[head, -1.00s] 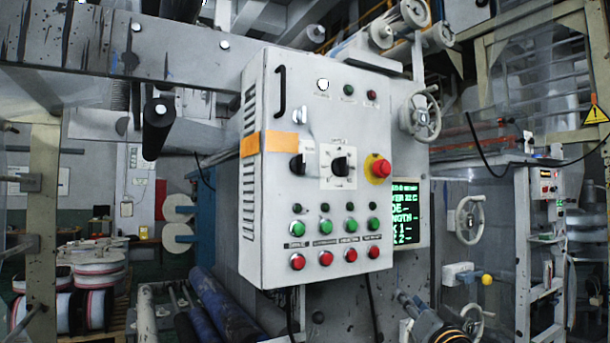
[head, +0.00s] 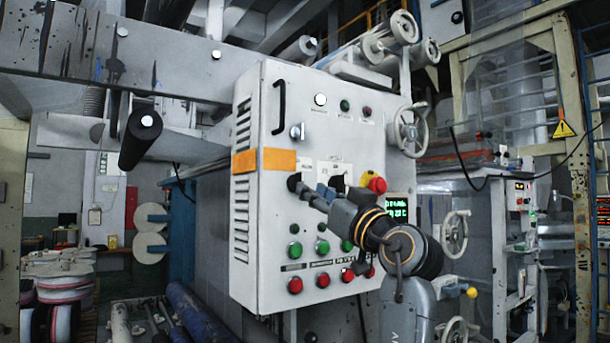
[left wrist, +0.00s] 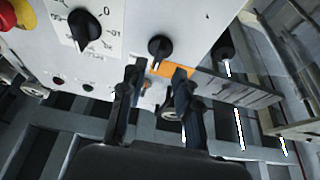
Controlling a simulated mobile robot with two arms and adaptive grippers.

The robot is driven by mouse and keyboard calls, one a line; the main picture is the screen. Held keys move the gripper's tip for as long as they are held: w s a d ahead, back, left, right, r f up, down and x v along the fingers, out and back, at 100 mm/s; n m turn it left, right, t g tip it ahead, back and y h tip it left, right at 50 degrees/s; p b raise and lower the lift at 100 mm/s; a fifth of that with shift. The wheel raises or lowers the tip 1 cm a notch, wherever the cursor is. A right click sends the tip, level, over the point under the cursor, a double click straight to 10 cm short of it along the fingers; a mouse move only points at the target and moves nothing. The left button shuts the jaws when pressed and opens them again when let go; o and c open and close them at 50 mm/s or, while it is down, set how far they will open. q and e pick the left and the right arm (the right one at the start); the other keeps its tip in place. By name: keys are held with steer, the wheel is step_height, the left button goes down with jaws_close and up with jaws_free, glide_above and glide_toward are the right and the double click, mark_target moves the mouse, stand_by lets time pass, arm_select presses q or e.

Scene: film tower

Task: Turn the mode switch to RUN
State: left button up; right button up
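A white control cabinet (head: 268,215) carries two black rotary switches. The left black knob (head: 294,181) has a small plate beside it. The right black knob (head: 338,183) sits on a white dial plate and is partly covered by my arm. I cannot read which one is the mode switch. My left gripper (head: 308,192) is at the panel front, close to the left knob. In the left wrist view its two fingers (left wrist: 158,70) are apart with nothing between them, and the left knob (left wrist: 160,47) lies just beyond the tips. The dial knob (left wrist: 84,30) is off to the left there. My right gripper is not seen.
A red emergency button (head: 376,184) with a yellow collar is right of the dial. Green buttons (head: 295,250) and red buttons (head: 295,285) line the panel below. A handwheel (head: 410,130) and a lit display (head: 397,207) are at the right side.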

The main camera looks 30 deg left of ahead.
arm_select(q)
steer(key=shift+p+x, duration=0.6)
steer(key=shift+x, duration=1.55)
steer(key=shift+w+d, duration=0.1)
jaws_close()
